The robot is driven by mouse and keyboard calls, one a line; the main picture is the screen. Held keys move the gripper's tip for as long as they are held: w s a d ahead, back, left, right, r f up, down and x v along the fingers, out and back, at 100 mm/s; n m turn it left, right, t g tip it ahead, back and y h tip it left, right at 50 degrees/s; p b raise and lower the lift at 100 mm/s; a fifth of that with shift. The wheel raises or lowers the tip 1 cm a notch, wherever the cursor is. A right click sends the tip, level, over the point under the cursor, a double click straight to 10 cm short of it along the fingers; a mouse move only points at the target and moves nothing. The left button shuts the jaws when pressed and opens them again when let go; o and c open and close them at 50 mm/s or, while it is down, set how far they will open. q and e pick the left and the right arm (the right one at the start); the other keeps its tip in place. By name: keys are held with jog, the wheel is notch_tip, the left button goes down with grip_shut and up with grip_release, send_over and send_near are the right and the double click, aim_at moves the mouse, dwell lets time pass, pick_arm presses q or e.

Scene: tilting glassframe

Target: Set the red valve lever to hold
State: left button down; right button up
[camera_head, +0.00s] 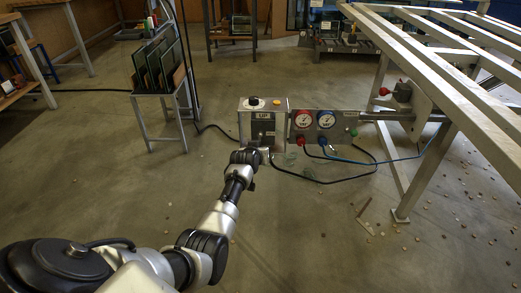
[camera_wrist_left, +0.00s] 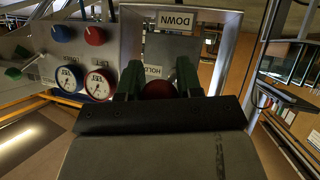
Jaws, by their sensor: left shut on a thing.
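The red valve lever's round red knob (camera_wrist_left: 158,90) is in the left wrist view, between the two dark green fingers of my left gripper (camera_wrist_left: 158,82). The fingers are shut on the knob. The lever's shaft is hidden. In that upside-down view, a HOLD label (camera_wrist_left: 153,72) sits just past the knob and a DOWN label (camera_wrist_left: 174,20) lies farther up on the valve box face. In the head view the grey valve box (camera_head: 244,125) is marked LIFT. My left gripper (camera_head: 256,154) is at its lower front, and the lever is hidden there. My right gripper is not in view.
A gauge panel (camera_head: 315,133) with a red and a blue dial joins the box on the right; hoses hang below it. A metal tilting frame (camera_head: 450,85) stands at right. A rack of glass panes (camera_head: 158,62) stands back left. Open floor lies in front.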

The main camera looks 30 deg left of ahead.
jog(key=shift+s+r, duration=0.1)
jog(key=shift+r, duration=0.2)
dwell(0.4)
pick_arm(q)
jog(key=c, duration=0.8)
grip_release()
jog(key=shift+o, duration=0.2)
jog(key=shift+r, duration=0.1)
jog(key=shift+s+d+r+p, duration=0.1)
jog(key=shift+s+r+p, duration=0.15)
jog(key=shift+s+p, duration=0.25)
jog(key=shift+p+v, duration=0.75)
jog(key=shift+v, duration=0.35)
jog(key=p+v, duration=0.2)
jog(key=v, duration=0.5)
jog(key=shift+s+p, duration=0.15)
jog(key=shift+p, duration=0.2)
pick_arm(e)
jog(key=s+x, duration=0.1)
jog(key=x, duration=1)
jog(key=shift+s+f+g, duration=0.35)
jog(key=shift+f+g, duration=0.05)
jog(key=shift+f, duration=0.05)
